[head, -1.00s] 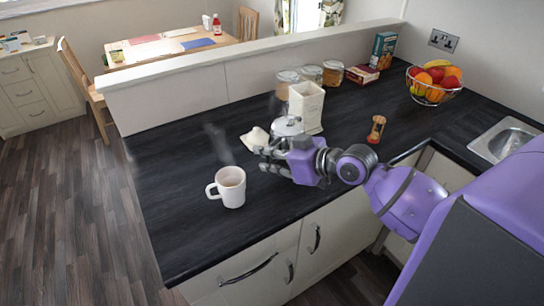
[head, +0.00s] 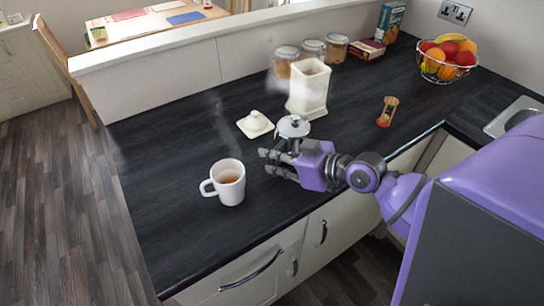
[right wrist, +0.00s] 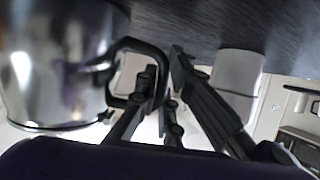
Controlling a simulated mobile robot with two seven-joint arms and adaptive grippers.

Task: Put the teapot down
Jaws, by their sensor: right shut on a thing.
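The teapot (head: 294,127) is shiny metal with a round lid. It shows behind my right gripper (head: 270,163) in the head view, mostly hidden by the hand. In the right wrist view its chrome body (right wrist: 55,65) fills the left side. Its black handle (right wrist: 126,43) lies between the fingers of my right gripper (right wrist: 160,95), which is shut on it. The teapot looks upright over the dark counter. Its base is hidden in the head view, so I cannot tell whether it touches the counter. My left gripper is not in view.
A steaming white mug (head: 230,185) stands left of the hand. A cream lid (head: 255,124) lies behind it, and an open cream canister (head: 309,88) stands farther back. An hourglass (head: 387,112) is to the right. The left counter (head: 165,165) is clear.

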